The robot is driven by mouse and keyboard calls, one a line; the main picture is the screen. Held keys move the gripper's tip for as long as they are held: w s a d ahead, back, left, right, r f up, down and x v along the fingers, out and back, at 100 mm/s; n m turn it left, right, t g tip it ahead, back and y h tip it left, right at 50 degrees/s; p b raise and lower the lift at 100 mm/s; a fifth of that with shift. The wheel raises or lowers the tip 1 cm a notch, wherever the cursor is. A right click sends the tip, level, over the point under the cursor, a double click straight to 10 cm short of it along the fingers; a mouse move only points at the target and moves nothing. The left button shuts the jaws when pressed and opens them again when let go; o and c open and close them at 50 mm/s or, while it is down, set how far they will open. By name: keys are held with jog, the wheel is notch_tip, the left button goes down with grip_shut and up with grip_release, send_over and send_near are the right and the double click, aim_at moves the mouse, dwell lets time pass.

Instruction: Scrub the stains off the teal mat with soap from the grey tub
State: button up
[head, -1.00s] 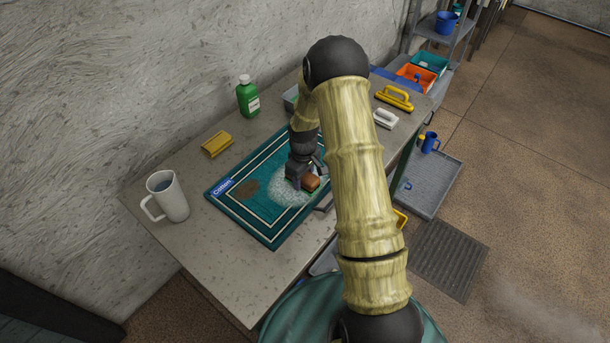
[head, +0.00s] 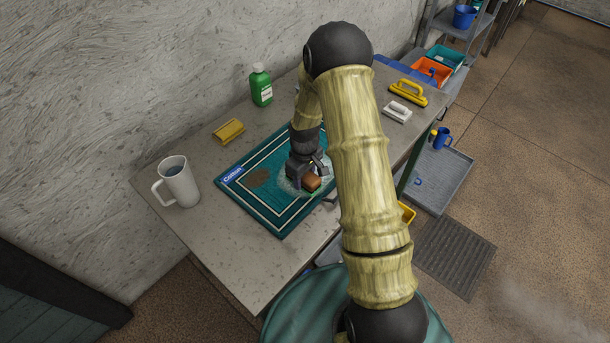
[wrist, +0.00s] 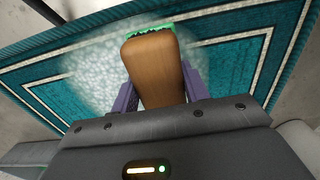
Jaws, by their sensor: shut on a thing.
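The teal mat (head: 276,222), labelled "Cotton", lies flat on the table with cream border lines. A brown stain (head: 259,177) shows near its label. My gripper (head: 309,179) is over the mat's right part, shut on a brush with a brown wooden back (head: 312,184). In the wrist view the brush (wrist: 153,65) sits between the purple fingers, with green bristles at its far end. Pale foam (head: 286,186) surrounds the brush on the mat; it also shows in the wrist view (wrist: 98,62). I cannot make out the grey tub behind my arm in the head view.
A white mug (head: 178,184) stands left of the mat. A yellow block-like item (head: 229,131) and a green bottle (head: 261,86) stand behind it. White (head: 397,112) and yellow (head: 409,92) handled tools lie at the table's right. The table's front left is clear.

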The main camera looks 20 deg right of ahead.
jog(key=shift+w+d+r, duration=0.1)
jog(key=shift+w+d, duration=0.5)
jog(key=shift+d, duration=0.3)
jog(key=shift+w+d, duration=0.6)
jog(key=shift+d, duration=0.25)
jog(key=shift+w+d+f, duration=0.1)
jog(key=shift+w+d, duration=0.5)
jog(key=shift+d, duration=0.3)
jog(key=shift+w+d+f, duration=0.1)
jog(key=shift+w+d, duration=0.45)
jog(key=shift+d, duration=0.3)
jog(key=shift+r+p, duration=1.8)
jog(key=shift+r, duration=0.5)
jog(key=shift+a+f, duration=0.1)
jog(key=shift+a, duration=0.05)
